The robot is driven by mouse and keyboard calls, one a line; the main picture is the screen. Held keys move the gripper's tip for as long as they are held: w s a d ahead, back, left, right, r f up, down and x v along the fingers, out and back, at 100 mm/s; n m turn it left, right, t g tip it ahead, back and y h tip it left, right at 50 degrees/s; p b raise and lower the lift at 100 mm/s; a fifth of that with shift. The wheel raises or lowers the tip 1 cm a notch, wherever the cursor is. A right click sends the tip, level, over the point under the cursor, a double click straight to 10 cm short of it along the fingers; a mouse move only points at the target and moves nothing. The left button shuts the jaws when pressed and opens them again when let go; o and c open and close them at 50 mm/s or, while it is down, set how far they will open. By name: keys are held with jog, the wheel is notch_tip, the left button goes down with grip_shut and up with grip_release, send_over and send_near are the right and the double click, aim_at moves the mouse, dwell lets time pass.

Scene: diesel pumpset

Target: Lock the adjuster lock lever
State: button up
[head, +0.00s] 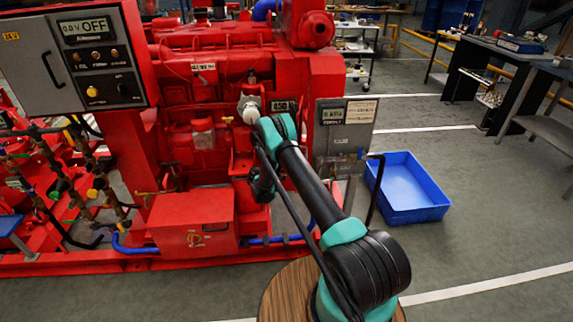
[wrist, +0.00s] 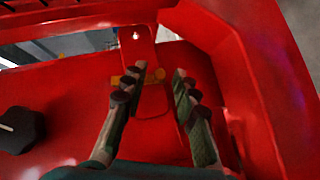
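In the wrist view, my gripper (wrist: 160,71) has its two fingers apart. A flat red lever-like piece (wrist: 145,48) runs down from the top of the picture into the gap between the fingers. It looks like the adjuster lock lever, but no label confirms this. A small light spot shows near its top. I see no finger clearly closed on it, and contact is hard to judge. An orange marking (wrist: 125,80) lies on the red surface behind the left finger. In the head view, my arm reaches the red engine (head: 215,75), and the lever cannot be made out there.
Red walls stand close on the right of my fingers in the wrist view, and a black knob (wrist: 18,130) is at left. A grey control panel (head: 85,60), a grey box (head: 343,130) and a blue bin (head: 410,190) show in the head view.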

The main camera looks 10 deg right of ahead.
grip_shut()
jog(key=shift+a+r, duration=0.1)
jog(key=shift+a, duration=0.05)
jog(key=shift+a+r+m+g+y, duration=0.35)
jog(key=shift+r+m+y, duration=0.5)
jog(key=shift+y, duration=0.6)
jog(key=shift+a+r+m+g+y, duration=0.25)
jog(key=shift+a+r+m+y, duration=0.25)
jog(key=shift+m+y, duration=0.75)
jog(key=shift+a+r+m+g+y, duration=0.35)
jog(key=shift+r+m+y, duration=0.35)
jog(key=shift+y, duration=1)
jog(key=shift+o, duration=1.2)
grip_release()
